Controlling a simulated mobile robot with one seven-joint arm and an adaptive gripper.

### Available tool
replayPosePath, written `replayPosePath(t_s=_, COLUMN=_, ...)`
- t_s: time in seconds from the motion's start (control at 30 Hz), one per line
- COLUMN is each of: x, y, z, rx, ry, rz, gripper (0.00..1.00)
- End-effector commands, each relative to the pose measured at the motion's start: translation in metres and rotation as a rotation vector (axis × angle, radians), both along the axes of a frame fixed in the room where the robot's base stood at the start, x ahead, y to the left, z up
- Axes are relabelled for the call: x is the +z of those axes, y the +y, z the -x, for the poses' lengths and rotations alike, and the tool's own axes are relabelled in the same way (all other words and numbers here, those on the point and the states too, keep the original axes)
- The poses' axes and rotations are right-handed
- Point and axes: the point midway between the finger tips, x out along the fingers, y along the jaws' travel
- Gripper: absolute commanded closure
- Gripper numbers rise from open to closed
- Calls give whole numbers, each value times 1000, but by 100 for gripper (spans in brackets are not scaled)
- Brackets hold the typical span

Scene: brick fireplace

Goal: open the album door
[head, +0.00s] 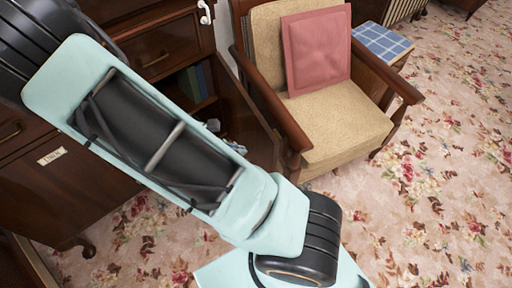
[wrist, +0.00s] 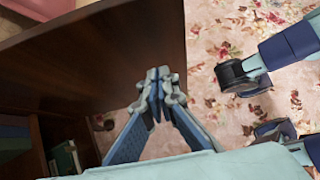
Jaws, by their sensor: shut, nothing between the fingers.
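A dark wood cabinet (head: 60,205) stands at the left of the head view. One door (head: 250,125) stands swung out from it toward the armchair, baring a compartment with books (head: 197,82). The head view does not show the fingers.
A beige armchair (head: 345,118) with a pink cushion (head: 317,48) stands close to the open door. A small table with a blue checked top (head: 382,42) is behind it. The flowered carpet (head: 440,200) is clear at the right.

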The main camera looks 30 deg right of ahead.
Motion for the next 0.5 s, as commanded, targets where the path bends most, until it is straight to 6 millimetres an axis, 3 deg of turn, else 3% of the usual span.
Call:
replayPosePath(t_s=0.13, x=-24, y=-23, z=3, rx=-3, ry=2, rz=3, gripper=100)
replayPosePath(t_s=0.3, x=-21, y=-47, z=5, rx=-4, ry=-1, rz=0, gripper=100)
replayPosePath(t_s=0.5, x=-21, y=-60, z=5, rx=-2, ry=-1, rz=0, gripper=100)
